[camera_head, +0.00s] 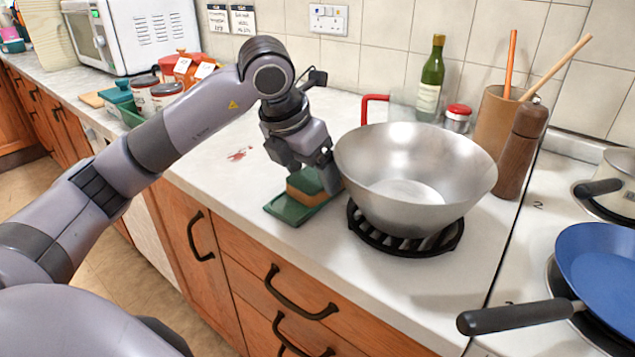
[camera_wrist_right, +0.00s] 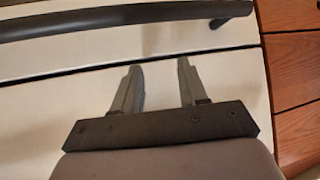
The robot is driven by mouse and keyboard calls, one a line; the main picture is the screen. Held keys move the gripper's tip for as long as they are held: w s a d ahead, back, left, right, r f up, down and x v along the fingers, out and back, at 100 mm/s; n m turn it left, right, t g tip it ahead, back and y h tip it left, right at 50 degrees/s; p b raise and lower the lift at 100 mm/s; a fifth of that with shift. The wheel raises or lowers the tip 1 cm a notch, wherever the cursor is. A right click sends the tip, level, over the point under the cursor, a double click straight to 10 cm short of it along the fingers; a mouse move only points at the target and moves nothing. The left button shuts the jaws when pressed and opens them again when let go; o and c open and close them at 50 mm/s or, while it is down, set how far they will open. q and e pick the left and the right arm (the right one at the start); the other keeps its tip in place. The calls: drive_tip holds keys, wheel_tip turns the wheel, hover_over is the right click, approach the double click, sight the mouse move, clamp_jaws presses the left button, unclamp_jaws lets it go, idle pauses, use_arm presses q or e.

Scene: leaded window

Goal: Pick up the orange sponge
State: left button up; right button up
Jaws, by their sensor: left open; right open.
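The orange sponge (camera_head: 308,187) has a green top and sits on a small green tray (camera_head: 285,210) on the counter, left of the steel wok. My left gripper (camera_head: 312,172) is open and right above the sponge, pointing down, with its fingers around or very near the sponge's upper part. The fingers hide part of the sponge, so I cannot tell whether they touch it. My right gripper (camera_wrist_right: 160,85) shows in the right wrist view, open and empty, in front of a pale cabinet front.
A large steel wok (camera_head: 415,175) on a black trivet (camera_head: 405,232) stands close to the right of my left gripper. A green bottle (camera_head: 431,80) and a brown pepper mill (camera_head: 521,150) stand behind. A blue pan (camera_head: 600,270) is at the right.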

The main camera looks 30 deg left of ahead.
sight(310, 176)
use_arm(q)
drive_tip(key=shift+w+f, duration=0.2)
drive_tip(key=shift+f, duration=0.3)
drive_tip(key=c, duration=0.8)
drive_tip(key=shift+r, duration=0.1)
drive_tip(key=shift+a+r, duration=0.2)
drive_tip(key=shift+r, duration=0.2)
wheel_tip(310, 176, up, 6)
drive_tip(key=shift+r+p, duration=0.25)
drive_tip(key=shift+p, duration=0.05)
drive_tip(key=a, duration=0.6)
drive_tip(key=w+a, duration=0.1)
drive_tip(key=a, duration=1.2)
drive_tip(key=shift+w+a+f, duration=0.2)
drive_tip(key=shift+w+a, duration=0.05)
